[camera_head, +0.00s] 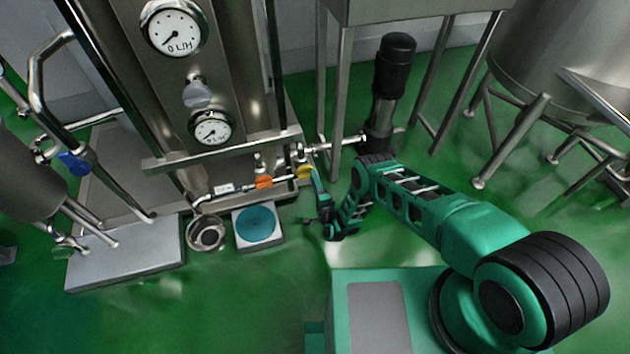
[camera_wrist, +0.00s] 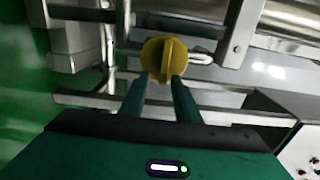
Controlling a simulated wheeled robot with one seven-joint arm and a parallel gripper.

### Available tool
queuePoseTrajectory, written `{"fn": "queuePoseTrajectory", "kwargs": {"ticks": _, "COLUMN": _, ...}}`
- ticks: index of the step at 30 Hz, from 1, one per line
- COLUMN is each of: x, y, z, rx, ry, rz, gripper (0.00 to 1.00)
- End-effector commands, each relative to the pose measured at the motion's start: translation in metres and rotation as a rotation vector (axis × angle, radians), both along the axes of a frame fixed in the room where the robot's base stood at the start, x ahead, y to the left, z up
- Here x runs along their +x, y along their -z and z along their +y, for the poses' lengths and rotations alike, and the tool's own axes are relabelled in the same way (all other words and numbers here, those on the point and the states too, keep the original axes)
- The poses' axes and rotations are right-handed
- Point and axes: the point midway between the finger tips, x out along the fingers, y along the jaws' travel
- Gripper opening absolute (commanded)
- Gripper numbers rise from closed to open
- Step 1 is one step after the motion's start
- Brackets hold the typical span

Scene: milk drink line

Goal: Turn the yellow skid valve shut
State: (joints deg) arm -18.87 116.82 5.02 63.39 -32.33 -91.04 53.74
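The yellow skid valve (camera_head: 303,171) sits on the thin pipe at the lower right of the steel skid. In the wrist view it is a round yellow knob (camera_wrist: 154,55) with a raised ridge standing upright across its face. My gripper (camera_head: 315,176) reaches up to the valve from the right and below. In the wrist view my gripper (camera_wrist: 161,79) has its two green fingers apart, with the tips at the knob's lower edge on either side of the ridge. I cannot tell whether the tips touch the knob.
An orange valve handle (camera_head: 264,182) is on the same pipe, left of the yellow one. Two gauges (camera_head: 174,28) (camera_head: 212,129) are on the skid panel. A blue-topped box (camera_head: 258,225) stands on the floor below. A black-topped pump (camera_head: 395,65) and table legs stand behind my arm.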

Motion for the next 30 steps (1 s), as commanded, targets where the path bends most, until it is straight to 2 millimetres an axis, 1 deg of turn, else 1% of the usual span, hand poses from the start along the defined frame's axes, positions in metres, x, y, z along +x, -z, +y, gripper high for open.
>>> {"fn": "queuePoseTrajectory", "kwargs": {"ticks": 4, "x": -0.001, "y": -0.001, "z": 0.001, "rx": 0.001, "ry": -0.001, "rz": -0.001, "gripper": 0.29}}
{"fn": "queuePoseTrajectory", "kwargs": {"ticks": 8, "x": -0.012, "y": 0.000, "z": -0.002, "rx": 0.000, "ry": -0.002, "rz": 0.000, "gripper": 0.29}}
{"fn": "queuePoseTrajectory", "kwargs": {"ticks": 11, "x": -0.027, "y": 0.000, "z": -0.006, "rx": 0.000, "ry": -0.003, "rz": 0.001, "gripper": 0.29}}
{"fn": "queuePoseTrajectory", "kwargs": {"ticks": 18, "x": -0.070, "y": 0.001, "z": -0.019, "rx": -0.003, "ry": -0.003, "rz": 0.002, "gripper": 0.29}}
{"fn": "queuePoseTrajectory", "kwargs": {"ticks": 21, "x": -0.085, "y": 0.001, "z": -0.023, "rx": -0.001, "ry": -0.002, "rz": 0.002, "gripper": 0.29}}
{"fn": "queuePoseTrajectory", "kwargs": {"ticks": 25, "x": -0.097, "y": 0.001, "z": -0.027, "rx": -0.001, "ry": -0.001, "rz": 0.002, "gripper": 0.29}}
{"fn": "queuePoseTrajectory", "kwargs": {"ticks": 30, "x": -0.103, "y": 0.001, "z": -0.030, "rx": 0.000, "ry": -0.001, "rz": 0.001, "gripper": 0.29}}
